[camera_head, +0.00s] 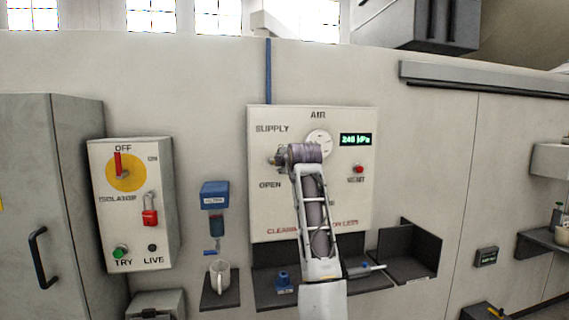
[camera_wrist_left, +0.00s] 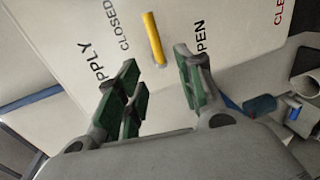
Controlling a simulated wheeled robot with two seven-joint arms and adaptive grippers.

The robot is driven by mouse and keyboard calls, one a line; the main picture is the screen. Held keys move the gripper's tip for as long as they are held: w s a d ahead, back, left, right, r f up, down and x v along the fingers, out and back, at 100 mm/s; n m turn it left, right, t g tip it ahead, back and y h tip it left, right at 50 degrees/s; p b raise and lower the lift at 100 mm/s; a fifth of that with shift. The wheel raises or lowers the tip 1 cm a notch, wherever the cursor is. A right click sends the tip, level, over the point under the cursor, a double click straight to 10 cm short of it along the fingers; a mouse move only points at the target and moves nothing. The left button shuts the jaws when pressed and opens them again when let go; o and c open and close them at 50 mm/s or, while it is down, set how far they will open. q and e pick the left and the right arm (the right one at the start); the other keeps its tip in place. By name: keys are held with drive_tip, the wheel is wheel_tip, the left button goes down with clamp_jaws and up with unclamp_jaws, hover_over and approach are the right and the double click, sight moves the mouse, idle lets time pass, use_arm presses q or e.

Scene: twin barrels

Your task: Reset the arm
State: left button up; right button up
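My left arm reaches up from the bottom middle of the head view to the white AIR panel (camera_head: 262,205). Its gripper (camera_head: 273,161) is at the panel's left side, between the words SUPPLY and OPEN, and mostly hidden by the wrist. In the left wrist view the gripper (camera_wrist_left: 156,66) is open, with green finger pads apart. A yellow lever handle (camera_wrist_left: 154,38) on the panel shows just beyond the gap between the fingertips, between CLOSED and OPEN. I see no contact with it. My right gripper is in neither view.
Left of the panel are the isolator box (camera_head: 130,215) with a red lock (camera_head: 149,217), a blue dispenser (camera_head: 214,195) and a white mug (camera_head: 220,272). Dark trays (camera_head: 409,250) jut out below the panel. A grey cabinet (camera_head: 50,190) stands far left.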

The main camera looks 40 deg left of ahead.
use_arm(q)
drive_tip(key=shift+m, duration=0.4)
